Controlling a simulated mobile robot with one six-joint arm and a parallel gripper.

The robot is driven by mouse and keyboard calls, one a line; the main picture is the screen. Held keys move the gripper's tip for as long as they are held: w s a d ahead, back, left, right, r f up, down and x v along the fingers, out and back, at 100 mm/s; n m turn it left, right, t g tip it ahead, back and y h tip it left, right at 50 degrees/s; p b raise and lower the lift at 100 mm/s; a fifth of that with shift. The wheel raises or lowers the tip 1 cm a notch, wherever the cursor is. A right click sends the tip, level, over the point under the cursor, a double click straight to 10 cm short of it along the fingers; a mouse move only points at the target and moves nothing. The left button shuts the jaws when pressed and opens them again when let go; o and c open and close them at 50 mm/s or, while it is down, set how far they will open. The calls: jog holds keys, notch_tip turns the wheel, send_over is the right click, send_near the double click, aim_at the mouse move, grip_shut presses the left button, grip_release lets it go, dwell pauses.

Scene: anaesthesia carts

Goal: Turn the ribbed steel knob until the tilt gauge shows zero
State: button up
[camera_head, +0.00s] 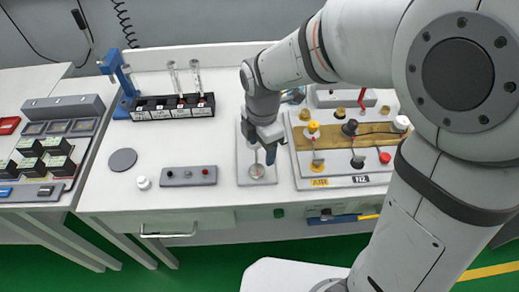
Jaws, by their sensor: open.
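My gripper (261,150) is open and points down over a narrow grey panel (245,176) on the white cart top. A small round metallic piece (257,171) sits on the front part of this panel, just in front of the fingertips. It is too small to tell whether it is the ribbed steel knob or the face of the tilt gauge. My gripper and wrist cover the back part of the panel. I cannot make out a gauge reading, or whether the fingers touch anything.
To the right is a panel with yellow, black, white and red knobs (385,157). To the left are a grey button box (188,176), a dark disc (123,159), a white knob (143,183) and a black rack (172,106) with two flow tubes. The cart top between them is clear.

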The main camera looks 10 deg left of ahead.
aim_at(257, 169)
jog(key=shift+a+f+n, duration=0.5)
jog(key=shift+a+n, duration=0.05)
jog(key=shift+n, duration=0.05)
jog(key=shift+s+a+f, duration=0.1)
jog(key=shift+f, duration=0.2)
notch_tip(257, 169, down, 7)
jog(key=shift+f, duration=0.1)
jog(key=c, duration=1)
